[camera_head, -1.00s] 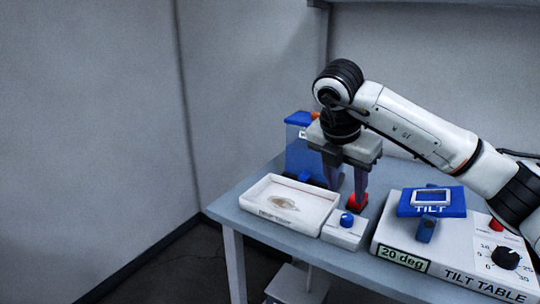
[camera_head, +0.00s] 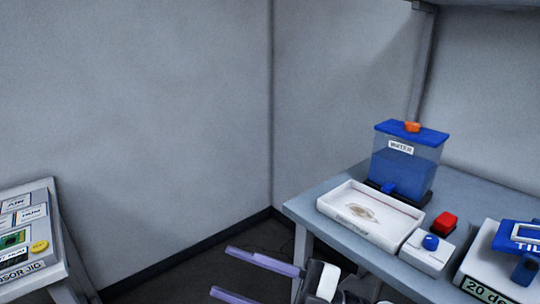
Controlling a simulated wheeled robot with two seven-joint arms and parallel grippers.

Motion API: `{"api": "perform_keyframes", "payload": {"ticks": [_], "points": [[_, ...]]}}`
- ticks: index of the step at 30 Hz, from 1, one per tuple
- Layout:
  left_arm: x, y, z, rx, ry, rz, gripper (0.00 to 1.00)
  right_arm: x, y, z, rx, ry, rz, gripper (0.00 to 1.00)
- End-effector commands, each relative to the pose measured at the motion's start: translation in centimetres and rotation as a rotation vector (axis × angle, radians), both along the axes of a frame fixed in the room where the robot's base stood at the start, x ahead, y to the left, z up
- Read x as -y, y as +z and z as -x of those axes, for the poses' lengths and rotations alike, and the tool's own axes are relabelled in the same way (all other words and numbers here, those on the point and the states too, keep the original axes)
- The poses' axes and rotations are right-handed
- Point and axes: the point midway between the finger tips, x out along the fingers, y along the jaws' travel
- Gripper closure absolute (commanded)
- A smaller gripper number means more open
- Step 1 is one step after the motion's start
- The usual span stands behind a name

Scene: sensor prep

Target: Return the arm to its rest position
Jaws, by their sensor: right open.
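My right gripper (camera_head: 222,271) shows at the bottom middle of the head view, below and left of the table's front edge. Its two long purple-grey fingers point left and stand wide apart with nothing between them. Part of my right arm shows behind it at the bottom edge, and the rest is out of frame. My left gripper is not in view.
A sensor jig (camera_head: 42,268) stands at far left. Floor lies between.

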Motion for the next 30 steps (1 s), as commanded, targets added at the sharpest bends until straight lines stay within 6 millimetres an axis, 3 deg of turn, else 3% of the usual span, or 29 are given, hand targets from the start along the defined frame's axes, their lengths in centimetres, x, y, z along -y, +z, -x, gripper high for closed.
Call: {"api": "perform_keyframes", "payload": {"ticks": [4, 8, 11, 15, 18, 21, 24, 30], "points": [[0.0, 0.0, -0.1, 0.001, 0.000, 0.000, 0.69, 5.1, -4.0, -3.3, -0.270, -0.357, -0.202, 0.58], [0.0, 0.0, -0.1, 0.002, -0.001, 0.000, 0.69, 10.8, -11.7, -3.9, -0.547, -0.662, -0.236, 0.58], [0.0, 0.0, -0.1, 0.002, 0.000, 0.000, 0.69, 14.4, -18.2, -2.0, -0.751, -0.836, -0.201, 0.58], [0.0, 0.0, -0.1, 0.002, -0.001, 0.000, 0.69, 18.0, -26.6, 3.2, -1.022, -1.005, -0.106, 0.58], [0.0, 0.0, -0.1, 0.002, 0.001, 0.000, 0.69, 19.5, -31.0, 7.5, -1.183, -1.075, -0.034, 0.58], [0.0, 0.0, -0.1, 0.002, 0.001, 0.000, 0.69, 20.4, -33.8, 11.1, -1.302, -1.110, 0.026, 0.58], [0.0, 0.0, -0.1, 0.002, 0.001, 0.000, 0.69, 20.7, -35.3, 13.5, -1.376, -1.125, 0.064, 0.58], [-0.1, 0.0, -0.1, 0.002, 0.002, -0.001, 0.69, 20.9, -36.0, 14.6, -1.411, -1.130, 0.084, 0.58]]}}
